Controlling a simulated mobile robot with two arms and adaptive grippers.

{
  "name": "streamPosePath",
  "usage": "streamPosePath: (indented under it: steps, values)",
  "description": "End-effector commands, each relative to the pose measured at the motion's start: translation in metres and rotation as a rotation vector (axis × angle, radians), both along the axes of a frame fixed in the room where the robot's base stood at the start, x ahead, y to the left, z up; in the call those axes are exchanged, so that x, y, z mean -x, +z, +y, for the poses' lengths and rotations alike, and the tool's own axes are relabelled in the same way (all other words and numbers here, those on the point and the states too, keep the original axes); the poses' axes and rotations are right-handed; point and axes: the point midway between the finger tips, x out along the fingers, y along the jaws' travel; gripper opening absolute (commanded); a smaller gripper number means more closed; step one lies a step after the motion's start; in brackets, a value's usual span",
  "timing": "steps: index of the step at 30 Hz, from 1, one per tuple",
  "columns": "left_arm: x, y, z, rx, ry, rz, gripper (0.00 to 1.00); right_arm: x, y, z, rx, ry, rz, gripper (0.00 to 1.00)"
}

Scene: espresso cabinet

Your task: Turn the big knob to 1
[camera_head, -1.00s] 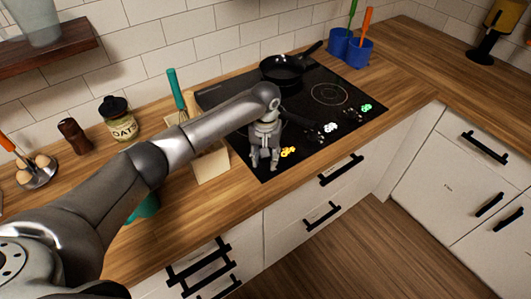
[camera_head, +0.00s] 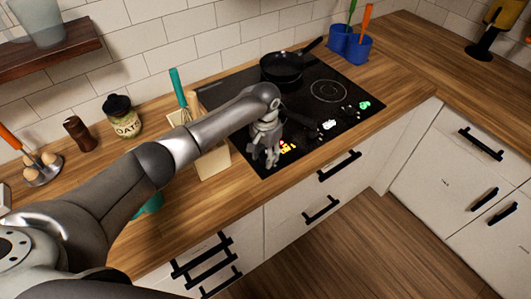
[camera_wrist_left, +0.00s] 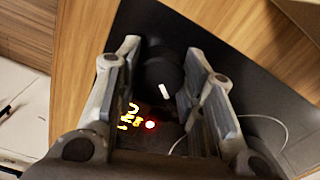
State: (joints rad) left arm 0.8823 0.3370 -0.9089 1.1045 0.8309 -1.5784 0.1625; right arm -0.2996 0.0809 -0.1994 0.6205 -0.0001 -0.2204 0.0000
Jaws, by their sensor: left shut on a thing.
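The big knob (camera_wrist_left: 162,72) is a round black knob with a white pointer mark, seen in the left wrist view. My left gripper (camera_wrist_left: 165,82) has one finger on each side of it and is shut on it. In the head view my left gripper (camera_head: 265,160) points down at the near left corner of the black cooktop (camera_head: 310,92), and the knob is hidden by the fingers. The orange lit digits (camera_head: 288,147) are beside the gripper. In the wrist view the digits (camera_wrist_left: 129,117) sit next to a red light (camera_wrist_left: 151,125). My right gripper is not in view.
A black pan (camera_head: 283,67) stands at the back of the cooktop. White (camera_head: 329,125) and green (camera_head: 364,104) lit markings run along its front edge. Blue cups (camera_head: 358,52) are at the back right.

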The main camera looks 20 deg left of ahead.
Motion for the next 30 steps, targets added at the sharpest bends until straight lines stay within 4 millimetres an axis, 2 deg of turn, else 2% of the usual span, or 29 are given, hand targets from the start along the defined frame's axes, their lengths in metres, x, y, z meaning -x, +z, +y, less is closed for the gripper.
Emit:
streamPosePath:
  steps: [7,8,12,23,26,30]
  values:
    - [-0.001,0.001,0.0,0.001,0.001,-0.004,0.13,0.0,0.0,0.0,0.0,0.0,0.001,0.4]
    - [-0.001,0.001,0.0,0.001,0.001,-0.004,0.39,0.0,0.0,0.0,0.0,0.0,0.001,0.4]
    - [-0.001,0.001,0.0,0.001,0.001,-0.003,0.57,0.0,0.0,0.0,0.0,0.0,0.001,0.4]
    - [-0.001,0.003,0.0,0.001,0.001,-0.002,0.58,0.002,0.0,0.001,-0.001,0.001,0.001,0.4]
    - [-0.001,0.012,0.0,0.001,0.0,-0.004,0.58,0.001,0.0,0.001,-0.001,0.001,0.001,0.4]
    - [-0.002,0.038,0.0,0.002,0.0,-0.006,0.58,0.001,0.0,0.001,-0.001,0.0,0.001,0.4]
